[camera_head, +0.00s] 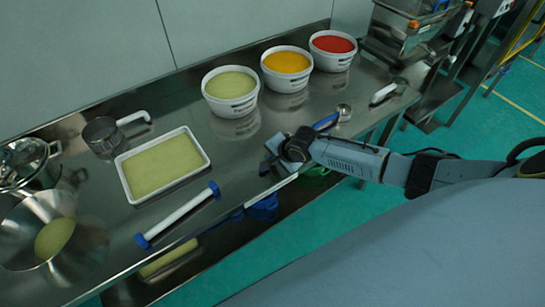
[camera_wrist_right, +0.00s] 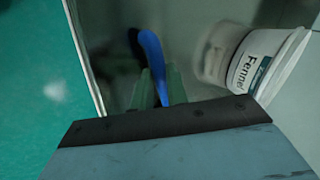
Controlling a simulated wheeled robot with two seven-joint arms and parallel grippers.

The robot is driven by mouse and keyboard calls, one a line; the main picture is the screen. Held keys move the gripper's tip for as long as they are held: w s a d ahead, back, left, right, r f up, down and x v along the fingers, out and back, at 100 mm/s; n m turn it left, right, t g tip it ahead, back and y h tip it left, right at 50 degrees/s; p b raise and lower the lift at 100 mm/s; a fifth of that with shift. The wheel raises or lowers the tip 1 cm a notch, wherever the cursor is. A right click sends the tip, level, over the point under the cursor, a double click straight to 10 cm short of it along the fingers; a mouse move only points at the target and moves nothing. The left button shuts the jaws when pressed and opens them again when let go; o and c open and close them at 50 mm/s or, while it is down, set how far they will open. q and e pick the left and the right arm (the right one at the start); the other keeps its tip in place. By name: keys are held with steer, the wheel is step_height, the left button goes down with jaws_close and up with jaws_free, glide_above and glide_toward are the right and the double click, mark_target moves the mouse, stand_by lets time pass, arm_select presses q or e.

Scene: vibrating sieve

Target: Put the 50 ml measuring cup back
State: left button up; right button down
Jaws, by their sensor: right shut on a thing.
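The measuring cup (camera_head: 344,111) is a small metal cup with a blue handle, above or on the right part of the steel table; I cannot tell if it touches the top. My right gripper (camera_head: 311,131) is shut on the blue handle. In the right wrist view the blue handle (camera_wrist_right: 150,62) runs up from between the greenish fingers (camera_wrist_right: 158,92) of that gripper; the cup end is not clear there. No volume mark is readable. My left gripper is not in view.
The steel table (camera_head: 235,165) holds a pale-green tub (camera_head: 230,104), labelled Fennel in the wrist view (camera_wrist_right: 258,60), an orange tub (camera_head: 286,82) and a red tub (camera_head: 332,63). A white-handled scoop (camera_head: 384,93) lies at right. A white tray (camera_head: 205,165), white roller (camera_head: 180,214) and metal bowl (camera_head: 85,235) are left.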

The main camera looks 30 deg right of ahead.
steer(key=c, duration=1.3)
jaws_free()
steer(key=shift+f, duration=0.15)
steer(key=shift+o, duration=0.3)
steer(key=shift+s, duration=0.1)
